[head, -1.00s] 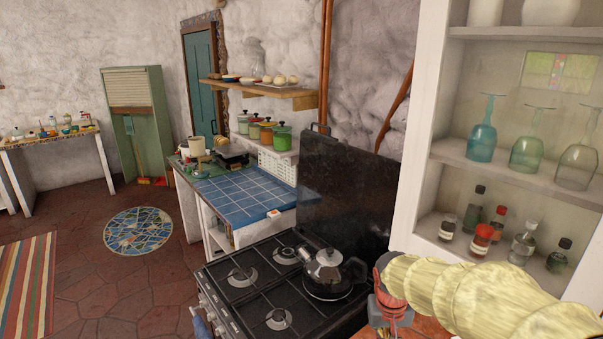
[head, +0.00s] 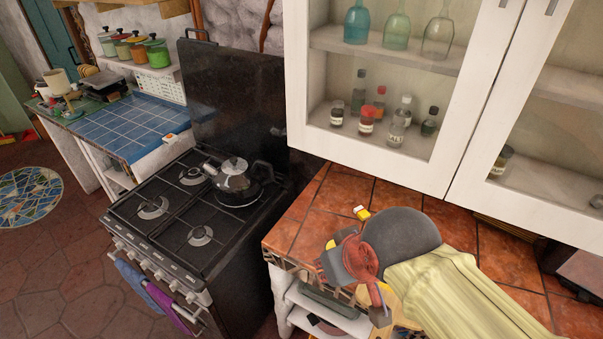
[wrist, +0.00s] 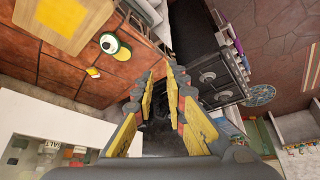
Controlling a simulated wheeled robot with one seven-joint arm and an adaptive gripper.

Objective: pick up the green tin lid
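The green tin (head: 153,52) stands at the right end of a row of tins on a white shelf, at the upper left of the head view. Its green lid (head: 153,40) with a dark knob sits on top. My gripper (head: 354,287) is over the near tiled counter, far from the tins, and part of it is hidden behind its own links. In the wrist view my gripper (wrist: 161,72) has its yellow-padded fingers apart with nothing between them. I cannot make out the green tin in the wrist view.
The black stove (head: 170,225) with a kettle (head: 236,178) stands between my gripper and the blue-tiled counter (head: 128,128). A white cabinet (head: 302,75) hangs above the near counter (head: 318,208). A green-and-white round object (wrist: 115,46) and a small yellow item (wrist: 93,72) lie on that counter.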

